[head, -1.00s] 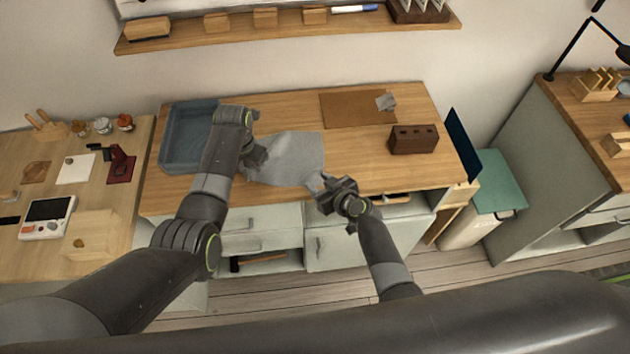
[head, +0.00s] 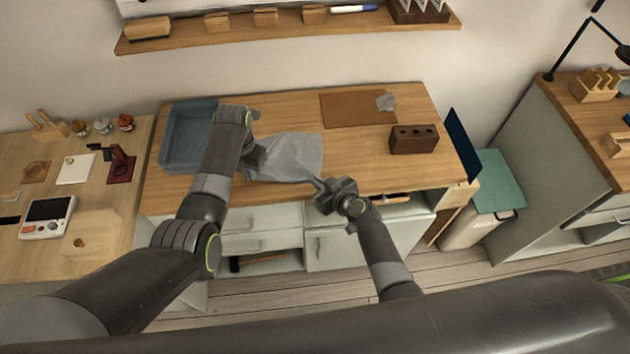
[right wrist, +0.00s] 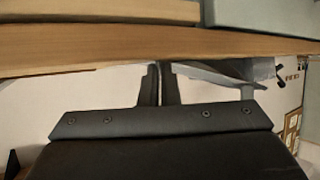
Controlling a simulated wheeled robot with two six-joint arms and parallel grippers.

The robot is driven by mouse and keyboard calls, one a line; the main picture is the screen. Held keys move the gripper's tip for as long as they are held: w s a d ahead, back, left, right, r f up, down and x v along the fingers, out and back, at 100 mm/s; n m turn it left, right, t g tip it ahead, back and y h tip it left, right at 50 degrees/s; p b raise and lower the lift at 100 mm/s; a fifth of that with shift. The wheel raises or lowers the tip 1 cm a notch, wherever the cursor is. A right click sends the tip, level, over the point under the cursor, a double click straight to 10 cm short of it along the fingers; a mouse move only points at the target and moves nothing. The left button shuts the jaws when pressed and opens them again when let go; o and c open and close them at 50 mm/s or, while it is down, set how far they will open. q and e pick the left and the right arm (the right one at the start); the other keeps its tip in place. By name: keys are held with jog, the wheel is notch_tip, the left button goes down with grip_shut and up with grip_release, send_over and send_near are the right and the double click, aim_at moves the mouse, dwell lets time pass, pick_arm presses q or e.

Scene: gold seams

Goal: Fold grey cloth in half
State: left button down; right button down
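The grey cloth (head: 292,155) lies rumpled on the wooden worktop, with a narrow corner drawn toward the front edge. My right gripper (head: 319,186) is at that corner, just at the worktop's front edge. In the right wrist view its fingers (right wrist: 160,82) are close together, and the cloth (right wrist: 225,73) runs up to them from the right; they appear shut on it. My left gripper (head: 257,157) is low over the cloth's left side. My own arm and the small size hide its fingertips, so its opening cannot be seen.
A blue-grey tray (head: 181,150) stands left of the cloth. A brown mat (head: 350,109) with a small grey piece (head: 385,102) lies behind, and a dark brown block (head: 413,139) stands to the right. The worktop between cloth and block is clear.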

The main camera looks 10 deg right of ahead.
jog(key=shift+s+f, duration=0.2)
jog(key=shift+f, duration=0.05)
pick_arm(q)
jog(key=shift+w+f, duration=0.1)
pick_arm(e)
jog(key=r, duration=0.4)
jog(key=shift+w+r, duration=0.2)
jog(key=shift+r, duration=0.4)
